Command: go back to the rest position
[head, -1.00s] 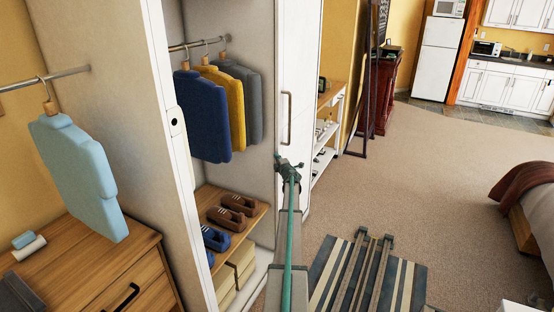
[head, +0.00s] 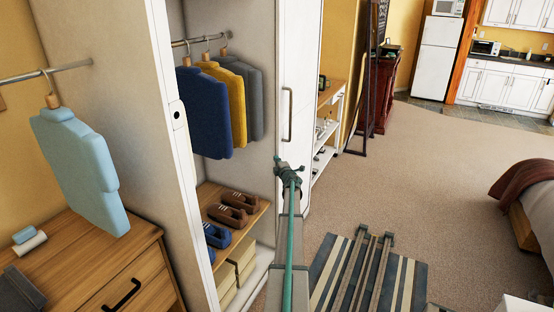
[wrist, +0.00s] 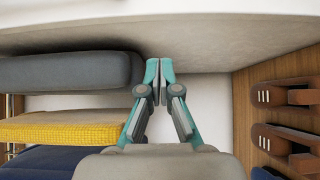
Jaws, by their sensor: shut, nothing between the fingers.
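My arm reaches forward to the open wardrobe (head: 178,240). In the head view its end (head: 284,166) is by the right side of the wardrobe opening, and the fingers are too small to make out there. In the wrist view my gripper (wrist: 159,72) is shut, with its teal fingertips together and nothing between them. It is between the hanging clothes on the left of that picture and the shoes on the right. I cannot tell whether it touches the grey garment (wrist: 70,70).
Blue (head: 203,115), yellow (head: 236,100) and grey garments hang from a rod. Brown shoes (head: 227,217) and blue shoes stand on a shelf below. A light-blue garment (head: 78,165) hangs above a wooden drawer unit (head: 130,265). Carpet to the right is open.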

